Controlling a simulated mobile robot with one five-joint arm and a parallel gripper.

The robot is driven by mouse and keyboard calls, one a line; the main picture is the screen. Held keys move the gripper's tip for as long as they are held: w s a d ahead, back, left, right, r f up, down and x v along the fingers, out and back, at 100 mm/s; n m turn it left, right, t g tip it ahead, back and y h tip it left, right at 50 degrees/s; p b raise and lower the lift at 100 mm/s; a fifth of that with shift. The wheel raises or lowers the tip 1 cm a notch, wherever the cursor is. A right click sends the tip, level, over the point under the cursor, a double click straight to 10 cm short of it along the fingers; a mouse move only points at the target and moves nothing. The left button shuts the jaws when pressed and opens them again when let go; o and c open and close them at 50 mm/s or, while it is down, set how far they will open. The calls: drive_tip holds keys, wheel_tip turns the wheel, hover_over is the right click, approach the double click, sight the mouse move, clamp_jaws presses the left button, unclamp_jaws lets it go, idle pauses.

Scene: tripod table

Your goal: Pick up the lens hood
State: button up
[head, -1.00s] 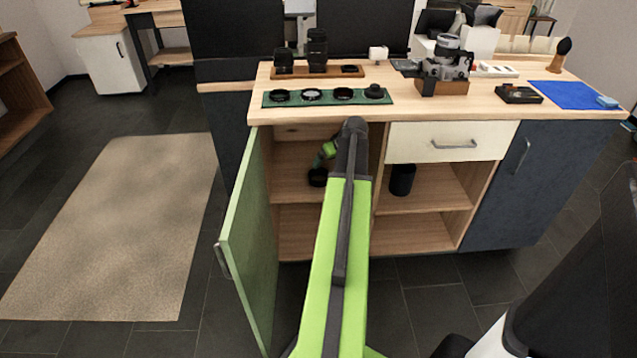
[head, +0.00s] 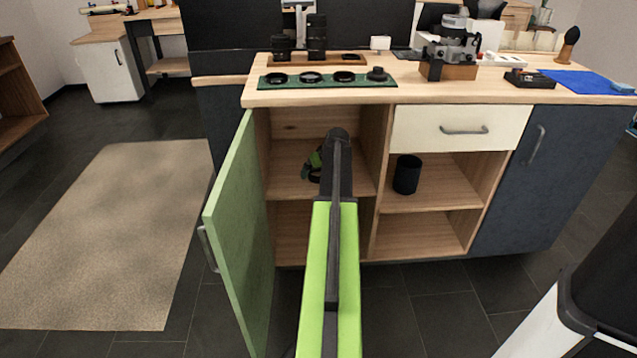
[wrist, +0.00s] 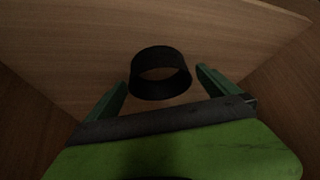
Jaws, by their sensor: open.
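The lens hood (wrist: 160,85) is a black open ring. In the wrist view it sits on a wooden shelf, ahead of my gripper (wrist: 162,88) and between its two green fingers. The fingers are open, one on each side of the ring, with a gap on both sides. In the head view my gripper (head: 314,170) is inside the left cabinet compartment, partly hidden by my arm. A dark piece of the hood (head: 313,178) shows just below it there.
A green cabinet door (head: 240,230) stands open at the left of my arm. A wooden divider is close on the right, with a black cup (head: 406,174) in the compartment beyond. The countertop above holds a green mat (head: 330,84) with several round lens parts.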

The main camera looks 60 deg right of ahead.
drive_tip(key=shift+f, duration=0.1)
drive_tip(key=c, duration=1.4)
drive_tip(key=shift+r+p, duration=0.6)
drive_tip(key=shift+p, duration=0.2)
wheel_tip(320, 180, up, 4)
drive_tip(key=p, duration=0.4)
drive_tip(key=s+a+r+p, duration=0.3)
drive_tip(key=s+r+p, duration=0.2)
drive_tip(key=s, duration=0.6)
drive_tip(key=shift+a+r+p, duration=0.2)
drive_tip(key=shift+r+p, duration=0.2)
drive_tip(key=shift+r, duration=0.05)
